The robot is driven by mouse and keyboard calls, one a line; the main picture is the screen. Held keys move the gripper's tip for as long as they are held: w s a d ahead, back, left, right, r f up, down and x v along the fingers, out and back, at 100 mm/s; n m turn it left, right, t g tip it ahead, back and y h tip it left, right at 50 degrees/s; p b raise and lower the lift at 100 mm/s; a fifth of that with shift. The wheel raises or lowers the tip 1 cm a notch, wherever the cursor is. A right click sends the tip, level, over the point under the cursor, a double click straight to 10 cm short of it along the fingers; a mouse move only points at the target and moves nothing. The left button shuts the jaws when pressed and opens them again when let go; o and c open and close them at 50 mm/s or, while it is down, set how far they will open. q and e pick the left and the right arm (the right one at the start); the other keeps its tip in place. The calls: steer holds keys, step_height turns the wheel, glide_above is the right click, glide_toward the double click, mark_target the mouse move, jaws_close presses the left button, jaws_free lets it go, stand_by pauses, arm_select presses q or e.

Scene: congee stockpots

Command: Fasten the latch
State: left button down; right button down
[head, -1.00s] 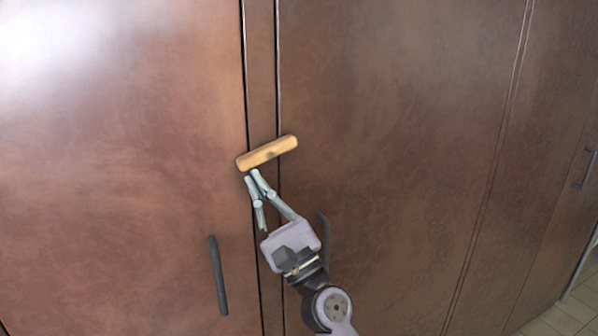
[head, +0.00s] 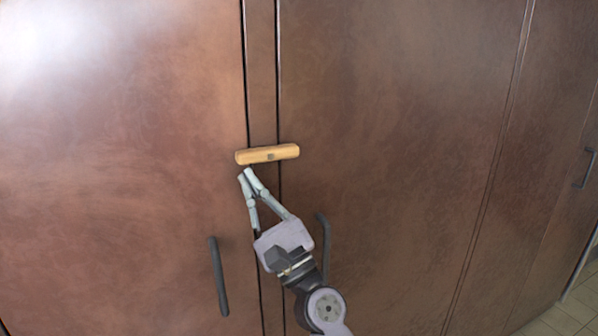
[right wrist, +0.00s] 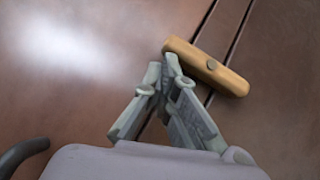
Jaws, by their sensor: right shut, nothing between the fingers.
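The latch (head: 268,154) is a light wooden bar with a small dark pivot near its middle. In the head view it lies nearly level across the narrow strip between the two brown doors, its left end over the left door's edge and its right end just over the right door's edge. The latch also shows in the right wrist view (right wrist: 207,66). My right gripper (head: 246,175) is shut and empty, its fingertips just below the latch's left end. In the wrist view the fingertips (right wrist: 168,62) are close to the bar; I cannot tell whether they touch it.
The left door (head: 120,170) has a dark vertical handle (head: 218,275). The right door (head: 400,150) has a similar handle (head: 322,245), close to my right gripper's body. Another handle (head: 587,168) is at the far right. The door faces around the latch are clear.

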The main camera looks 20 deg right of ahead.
steer(key=v, duration=0.7)
steer(key=shift+s+f, duration=0.2)
